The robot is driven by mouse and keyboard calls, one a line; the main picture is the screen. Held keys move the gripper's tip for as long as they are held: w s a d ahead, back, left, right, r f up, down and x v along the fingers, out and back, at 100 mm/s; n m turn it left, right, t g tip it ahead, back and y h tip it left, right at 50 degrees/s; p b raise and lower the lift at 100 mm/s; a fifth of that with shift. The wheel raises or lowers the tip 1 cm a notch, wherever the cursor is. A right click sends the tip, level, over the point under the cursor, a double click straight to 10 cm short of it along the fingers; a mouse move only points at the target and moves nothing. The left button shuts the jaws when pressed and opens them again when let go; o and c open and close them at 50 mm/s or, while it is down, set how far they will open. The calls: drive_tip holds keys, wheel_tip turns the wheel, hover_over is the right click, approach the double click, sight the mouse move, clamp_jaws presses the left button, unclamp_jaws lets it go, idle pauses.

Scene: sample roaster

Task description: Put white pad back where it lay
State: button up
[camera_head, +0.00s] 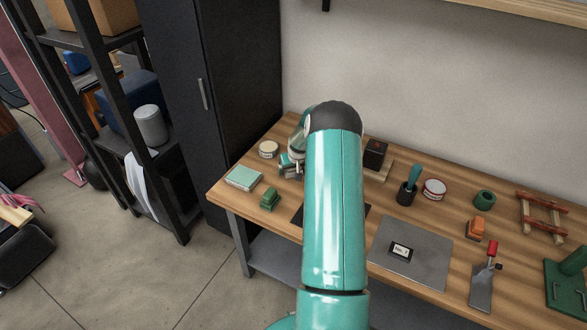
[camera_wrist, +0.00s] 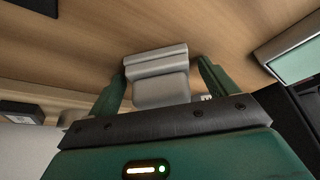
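The white pad (camera_wrist: 160,80) is a pale grey-white stepped block with a raised ridge, seen in the wrist view against the wooden table top. My gripper (camera_wrist: 162,70) has its two green fingers on either side of it. A narrow gap shows between the pad and the right finger; the left finger is close to the pad's edge. The pad's near end is hidden by my gripper's dark palm bar. In the head view my gripper (camera_head: 291,166) is low over the left part of the table, partly hidden by my arm.
A round tin (camera_head: 268,149) stands behind.

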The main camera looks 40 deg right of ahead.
drive_tip(key=v, duration=1.2)
drive_tip(key=s+a+r+n, duration=0.2)
drive_tip(key=a+r, duration=0.9)
drive_tip(key=a, duration=0.3)
drive_tip(key=s+a+r+n, duration=0.1)
drive_tip(key=s+a+r, duration=0.1)
drive_tip(key=a+r, duration=1)
drive_tip(key=s+a+r+n+t+y, duration=0.1)
drive_tip(key=s+a+r+n+y, duration=0.1)
drive_tip(key=s+a, duration=1.6)
drive_tip(key=shift+s+a+r+n+t, duration=0.4)
drive_tip(key=shift+s+r, duration=0.1)
drive_tip(key=shift+r, duration=0.3)
